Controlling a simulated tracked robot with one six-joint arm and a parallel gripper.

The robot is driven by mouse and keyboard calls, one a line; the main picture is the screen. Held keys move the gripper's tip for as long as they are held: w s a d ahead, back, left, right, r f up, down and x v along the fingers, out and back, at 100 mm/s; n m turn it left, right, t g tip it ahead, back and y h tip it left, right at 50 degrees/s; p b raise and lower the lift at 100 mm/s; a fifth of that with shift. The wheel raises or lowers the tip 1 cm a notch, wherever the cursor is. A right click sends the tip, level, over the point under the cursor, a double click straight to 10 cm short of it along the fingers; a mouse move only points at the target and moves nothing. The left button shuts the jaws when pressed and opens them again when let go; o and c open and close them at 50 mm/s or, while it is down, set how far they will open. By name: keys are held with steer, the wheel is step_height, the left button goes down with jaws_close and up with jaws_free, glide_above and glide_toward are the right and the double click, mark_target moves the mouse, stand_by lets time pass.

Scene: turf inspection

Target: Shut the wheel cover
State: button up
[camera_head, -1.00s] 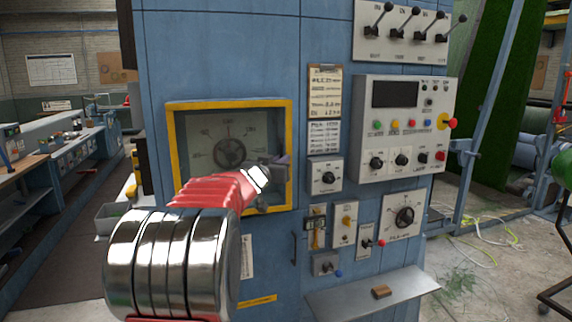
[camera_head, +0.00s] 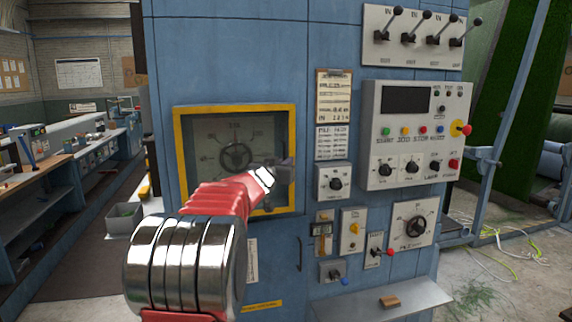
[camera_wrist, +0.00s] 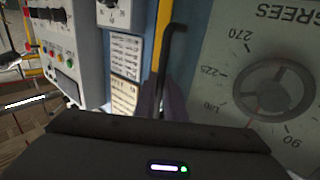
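A square yellow frame (camera_head: 178,160) on the blue machine surrounds a grey dial panel. The panel has degree marks and a dark handwheel (camera_head: 236,157), which also shows upside down in the wrist view (camera_wrist: 272,92). I cannot tell whether a clear cover lies over the wheel. My gripper (camera_head: 282,164) is at the right side of the frame, in front of it. In the wrist view a black bent bar (camera_wrist: 170,60) stands beside the yellow frame edge (camera_wrist: 161,48), close to my gripper's fingers. Whether the fingers touch or hold this bar is unclear.
A control box (camera_head: 415,135) with buttons and knobs is to the right, under a row of levers (camera_head: 412,38). Small switch boxes and a knob panel (camera_head: 411,226) sit lower. A metal shelf (camera_head: 375,302) juts out below. A bench stands at left.

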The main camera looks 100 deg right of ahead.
steer(key=o, duration=0.3)
steer(key=shift+w, duration=0.3)
steer(key=shift+s+v, duration=0.1)
steer(key=shift+v, duration=3.3)
steer(key=shift+s+v, duration=0.15)
steer(key=shift+v, duration=3.2)
steer(key=shift+w+a, duration=0.15)
